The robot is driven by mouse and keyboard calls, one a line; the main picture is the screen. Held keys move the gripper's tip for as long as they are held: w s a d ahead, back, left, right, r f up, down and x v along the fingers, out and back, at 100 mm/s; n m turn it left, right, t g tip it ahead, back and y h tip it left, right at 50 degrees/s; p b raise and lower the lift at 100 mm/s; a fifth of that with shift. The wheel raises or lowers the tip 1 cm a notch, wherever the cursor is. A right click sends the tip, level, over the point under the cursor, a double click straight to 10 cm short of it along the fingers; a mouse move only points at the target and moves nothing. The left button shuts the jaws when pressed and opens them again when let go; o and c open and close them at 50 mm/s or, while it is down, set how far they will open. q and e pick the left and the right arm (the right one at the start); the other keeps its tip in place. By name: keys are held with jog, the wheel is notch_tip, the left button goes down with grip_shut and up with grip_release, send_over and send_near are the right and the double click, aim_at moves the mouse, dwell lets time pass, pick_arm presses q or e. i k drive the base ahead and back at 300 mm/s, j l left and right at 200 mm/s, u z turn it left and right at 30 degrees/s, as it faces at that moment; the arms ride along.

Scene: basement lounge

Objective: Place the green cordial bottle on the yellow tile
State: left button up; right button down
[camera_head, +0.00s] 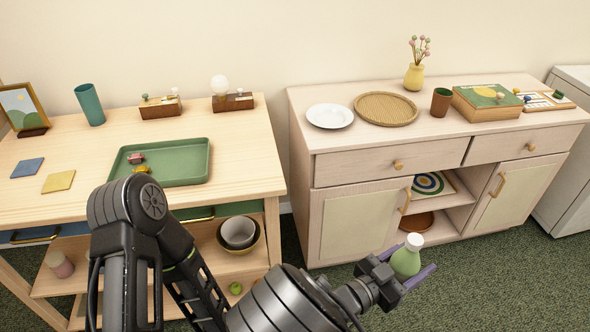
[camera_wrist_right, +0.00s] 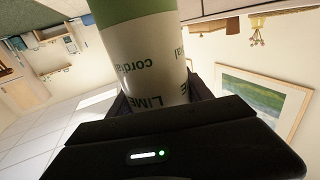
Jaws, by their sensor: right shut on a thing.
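The green cordial bottle (camera_head: 406,258) has a white cap and is held upright by my right gripper (camera_head: 408,276), low in front of the right cabinet. In the right wrist view the bottle (camera_wrist_right: 146,60) fills the jaws, its pale label reading "LIME cordial". The fingers close around its sides. The yellow tile (camera_head: 59,181) lies flat and bare on the left wooden table (camera_head: 240,150), near its front left, far to the left of the bottle. My left gripper is not in view.
A blue tile (camera_head: 27,168) lies beside the yellow one. A green tray (camera_head: 190,160) with two small toy cars stands to its right. A teal cup (camera_head: 90,104) and a picture frame (camera_head: 22,107) stand behind. The right cabinet (camera_head: 350,165) is separated from the table by a narrow gap.

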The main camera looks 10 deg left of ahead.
aim_at(58, 181)
jog(key=u, duration=0.45)
jog(key=i+j+u, duration=0.1)
jog(key=u, duration=0.75)
jog(key=i+u, duration=0.1)
jog(key=u, duration=0.8)
jog(key=i+u, duration=0.1)
jog(key=u, duration=0.75)
jog(key=i+l, duration=0.05)
jog(key=l, duration=0.05)
